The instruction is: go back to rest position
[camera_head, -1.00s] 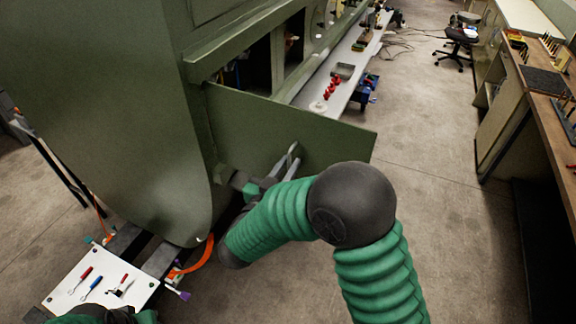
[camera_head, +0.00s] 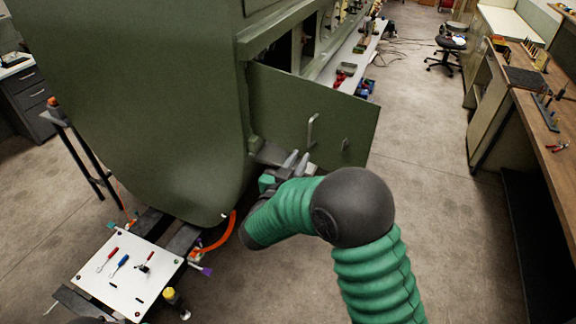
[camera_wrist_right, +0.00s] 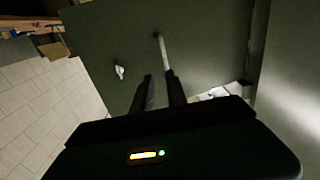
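My right gripper (camera_head: 297,158) is in front of the dark green hinged panel (camera_head: 350,110), which stands out from the fuselage. Its two fingers are apart with nothing between them. The wrist view shows the same open fingers (camera_wrist_right: 160,84) pointing at the panel (camera_wrist_right: 205,45). A pale bar handle (camera_head: 312,130) on the panel is just beyond the fingertips; it also shows in the wrist view (camera_wrist_right: 164,52). A small latch (camera_head: 345,145) sits to its right in the head view. My left gripper is not in view.
The large green fuselage (camera_head: 150,90) fills the left. A white tool board (camera_head: 128,275) with screwdrivers is at lower left, near an orange strap (camera_head: 225,238). A workbench (camera_head: 535,100) and chair (camera_head: 447,45) stand at right. The floor between panel and bench is clear.

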